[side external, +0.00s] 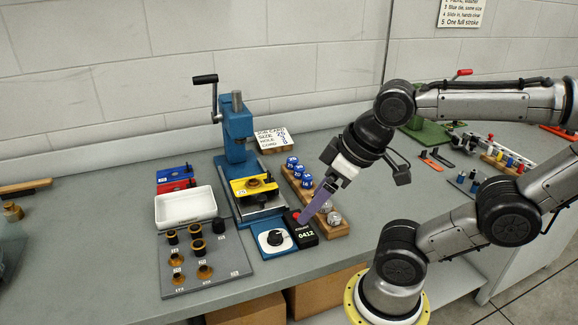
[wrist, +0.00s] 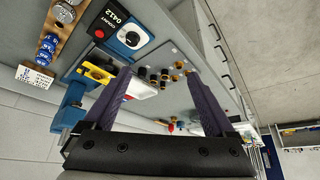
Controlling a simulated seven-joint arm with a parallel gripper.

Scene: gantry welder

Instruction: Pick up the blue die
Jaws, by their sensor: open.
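Three blue dies (side external: 299,171) with white markings stand in the far part of a wooden rack (side external: 287,177); silver pieces (side external: 333,218) stand in its near part. The blue dies also show at the left of the wrist view (wrist: 45,48). My gripper (side external: 305,217) points down and left, in front of the rack's near part and by the black counter box in the picture; its height is hard to tell. In the wrist view my gripper (wrist: 158,76) is open, with nothing between its two purple fingers.
A blue press (side external: 237,130) with a yellow holder (side external: 252,186) stands left of the rack. A black counter box (side external: 303,236) reading 0412 and a blue dial box (side external: 273,239) lie in front. A white tray (side external: 187,207) and a grey board of punches (side external: 216,272) are further left.

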